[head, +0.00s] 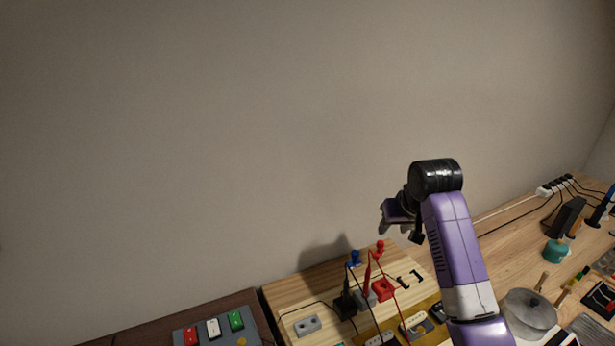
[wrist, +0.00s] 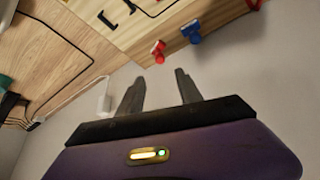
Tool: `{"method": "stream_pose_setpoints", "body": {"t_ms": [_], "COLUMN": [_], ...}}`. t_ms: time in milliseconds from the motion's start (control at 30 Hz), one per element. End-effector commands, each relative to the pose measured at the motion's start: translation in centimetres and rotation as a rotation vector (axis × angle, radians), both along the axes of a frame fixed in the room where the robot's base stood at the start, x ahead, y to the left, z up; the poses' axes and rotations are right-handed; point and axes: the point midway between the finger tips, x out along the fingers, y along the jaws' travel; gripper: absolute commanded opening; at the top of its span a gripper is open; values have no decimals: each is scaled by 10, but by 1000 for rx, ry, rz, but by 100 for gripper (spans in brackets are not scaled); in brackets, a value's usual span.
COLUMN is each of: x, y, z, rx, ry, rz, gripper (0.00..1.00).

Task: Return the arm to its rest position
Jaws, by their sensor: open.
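My purple arm (head: 456,240) rises from the lower right in the head view, with its black wrist joint above the workbench. My gripper (head: 398,229) hangs to the left of that joint, over the back of the bench and near the wall. In the wrist view my gripper (wrist: 158,88) has its two dark fingers apart, with nothing between them. The fingertips are clear of the red knob (wrist: 158,50) and the blue knob (wrist: 191,31) beyond them.
A wooden board (head: 285,291) holds a blue clip (head: 354,258), a red clip (head: 380,247) and cables. A grey box (head: 213,329) with coloured switches is at lower left. A power strip (head: 555,187), a teal bottle (head: 556,251) and a round grey pot (head: 528,312) stand at right.

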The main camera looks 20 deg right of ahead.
Motion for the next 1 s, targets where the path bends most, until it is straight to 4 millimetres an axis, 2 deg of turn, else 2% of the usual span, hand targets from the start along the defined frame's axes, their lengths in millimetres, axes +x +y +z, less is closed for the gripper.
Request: {"method": "stream_pose_setpoints", "body": {"t_ms": [133, 233, 267, 400, 567, 767, 867, 1000], "x": [2, 13, 19, 46, 54, 39, 20, -16], "y": [-1, -4, -5, -14, -5, 30, 53, 85], "z": [1, 9, 14, 55, 70, 59, 48, 33], "rx": [-4, -23, -33, -104, -154, -185, -192, -200], "ry": [-10, -63, -91, -280, -481, -687, -775, -877], "rz": [2, 7, 9, 18, 30, 45, 49, 54], "gripper": [42, 42, 42, 42, 42, 42, 42, 42]}}
